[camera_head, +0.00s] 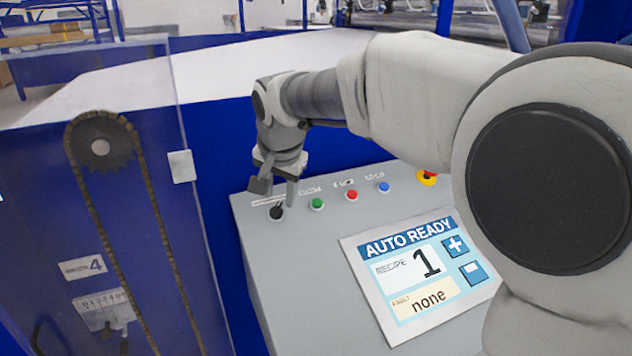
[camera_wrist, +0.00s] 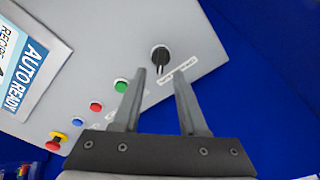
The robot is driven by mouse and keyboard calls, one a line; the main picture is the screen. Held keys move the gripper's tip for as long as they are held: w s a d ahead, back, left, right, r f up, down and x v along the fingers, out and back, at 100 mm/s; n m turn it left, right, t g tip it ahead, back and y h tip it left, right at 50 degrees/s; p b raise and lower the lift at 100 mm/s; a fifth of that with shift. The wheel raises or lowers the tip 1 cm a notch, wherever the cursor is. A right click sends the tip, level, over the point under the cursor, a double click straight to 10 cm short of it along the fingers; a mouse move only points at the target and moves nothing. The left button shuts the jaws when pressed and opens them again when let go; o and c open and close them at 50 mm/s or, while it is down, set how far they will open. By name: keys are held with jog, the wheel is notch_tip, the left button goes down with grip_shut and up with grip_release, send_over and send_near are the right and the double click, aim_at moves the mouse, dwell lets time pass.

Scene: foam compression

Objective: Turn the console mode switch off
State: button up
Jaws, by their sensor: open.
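The console mode switch is a small black knob (camera_head: 276,212) at the left end of the control row on the grey console (camera_head: 290,270). In the wrist view the knob (camera_wrist: 160,57) shows just beyond the fingertips, roughly between their lines, with a label beside it. My gripper (camera_head: 276,190) is open and empty, pointing down above the knob. In the wrist view its two fingers (camera_wrist: 158,85) are spread apart, and neither visibly touches the knob. The console screen (camera_head: 420,275) reads AUTO READY, recipe 1, fault none.

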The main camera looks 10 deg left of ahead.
aim_at(276, 210)
jog(key=shift+x, duration=1.4)
grip_shut()
